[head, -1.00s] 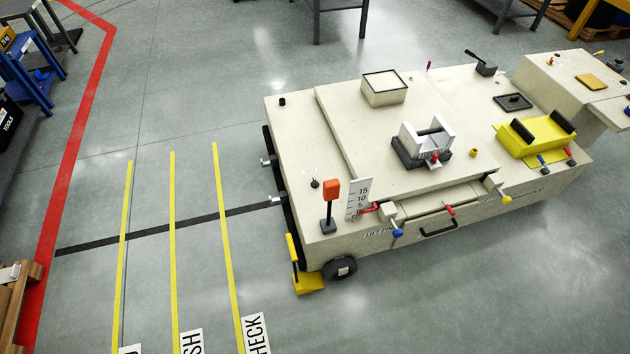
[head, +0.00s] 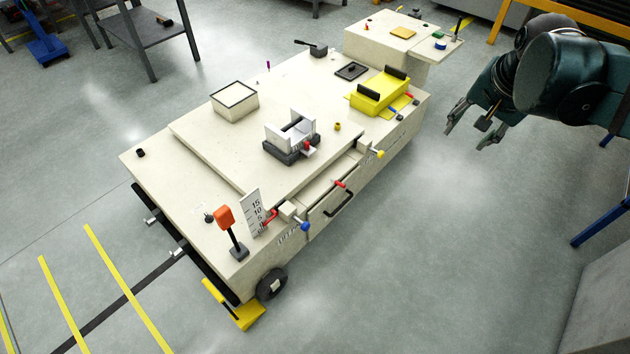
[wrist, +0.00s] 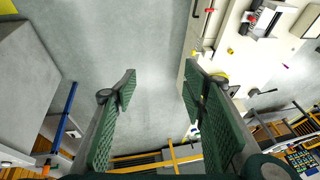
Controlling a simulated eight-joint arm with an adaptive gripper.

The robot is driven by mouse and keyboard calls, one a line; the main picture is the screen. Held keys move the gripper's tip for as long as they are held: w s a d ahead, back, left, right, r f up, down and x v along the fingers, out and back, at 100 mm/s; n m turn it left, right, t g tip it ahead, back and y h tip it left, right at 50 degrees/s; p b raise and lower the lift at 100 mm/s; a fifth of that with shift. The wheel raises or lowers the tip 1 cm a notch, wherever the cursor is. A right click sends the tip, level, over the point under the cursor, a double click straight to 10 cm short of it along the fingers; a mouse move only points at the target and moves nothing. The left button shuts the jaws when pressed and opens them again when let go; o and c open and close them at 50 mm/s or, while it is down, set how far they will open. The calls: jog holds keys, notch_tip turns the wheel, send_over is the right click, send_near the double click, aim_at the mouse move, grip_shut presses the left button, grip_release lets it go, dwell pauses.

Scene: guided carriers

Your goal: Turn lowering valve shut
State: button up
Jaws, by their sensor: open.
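The long cream carrier (head: 160,165) stands on the floor in the middle of the head view. Along its near side are small valve-like handles: a blue-tipped one (head: 305,226) with a red one (head: 270,217) beside it, a red one (head: 340,184) and a yellow-tipped one (head: 379,154). Lettering near the blue-tipped handle is too small to read fully, so I cannot tell which is the lowering valve. My gripper (head: 465,133) is open and empty, right of the carrier and apart from it. In the wrist view, its green-padded fingers (wrist: 160,85) are spread over bare floor.
A yellow cradle (head: 378,95) and a grey-white clamp (head: 290,138) sit on the carrier. A scale plate (head: 253,214) and an orange-topped post (head: 226,218) stand at its front corner. Grey tables (head: 150,32) are behind. Floor between carrier and gripper is clear.

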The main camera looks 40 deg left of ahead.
jog(key=s+a+f+g, duration=0.1)
jog(key=a+f, duration=0.4)
jog(key=a, duration=0.7)
jog(key=a+f, duration=0.4)
jog(key=a, duration=0.8)
jog(key=s+a+f+g, duration=0.1)
jog(key=a+f, duration=0.4)
jog(key=a, duration=0.8)
jog(key=s+a+f, duration=0.5)
jog(key=a+f, duration=0.2)
jog(key=a, duration=0.4)
jog(key=g+h, duration=0.2)
send_over(207, 215)
notch_tip(207, 215, down, 35)
jog(key=shift+d+f+b, duration=0.1)
jog(key=shift+b, duration=0.25)
jog(key=shift+f+b, duration=1.1)
jog(key=shift+f, duration=2.75)
